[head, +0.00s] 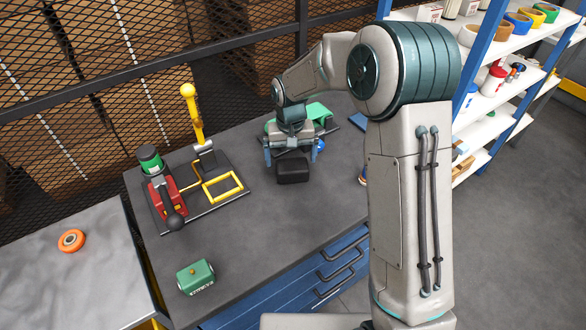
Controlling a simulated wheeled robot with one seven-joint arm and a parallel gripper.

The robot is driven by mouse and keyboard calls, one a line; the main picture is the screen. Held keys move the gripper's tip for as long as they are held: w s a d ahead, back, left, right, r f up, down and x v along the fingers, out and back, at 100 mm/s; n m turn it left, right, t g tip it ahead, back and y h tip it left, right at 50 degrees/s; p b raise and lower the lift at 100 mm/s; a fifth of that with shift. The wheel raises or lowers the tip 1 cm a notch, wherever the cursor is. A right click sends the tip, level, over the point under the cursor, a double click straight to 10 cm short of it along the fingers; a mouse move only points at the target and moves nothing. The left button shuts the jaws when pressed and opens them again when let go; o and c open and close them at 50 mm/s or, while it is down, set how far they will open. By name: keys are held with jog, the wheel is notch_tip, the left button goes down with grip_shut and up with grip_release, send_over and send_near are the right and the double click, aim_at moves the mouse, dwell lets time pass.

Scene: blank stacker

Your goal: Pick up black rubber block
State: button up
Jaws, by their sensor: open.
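The black rubber block (293,171) lies on the dark grey bench top (262,230), right of the middle of the bench. My gripper (292,160) points down over the block, with one finger towards each side of it. The jaws are apart and nothing is held between them. The fingertips appear close to the block's far side. I cannot tell their exact height above the bench or whether they touch the block.
Left on the bench stands a red device with a green top (162,180) beside a yellow-handled tool (194,120). A green box (195,277) sits near the front. Green parts (318,112) lie behind my gripper. An orange ring (71,240) lies on the left table. Shelves (490,125) stand right.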

aim_at(292, 164)
notch_tip(292, 164, down, 4)
jog(key=shift+d+f+p, duration=0.1)
jog(key=shift+d+p, duration=0.05)
jog(key=shift+p, duration=0.25)
jog(key=c, duration=1.1)
jog(key=shift+w, duration=0.1)
jog(key=shift+r, duration=0.2)
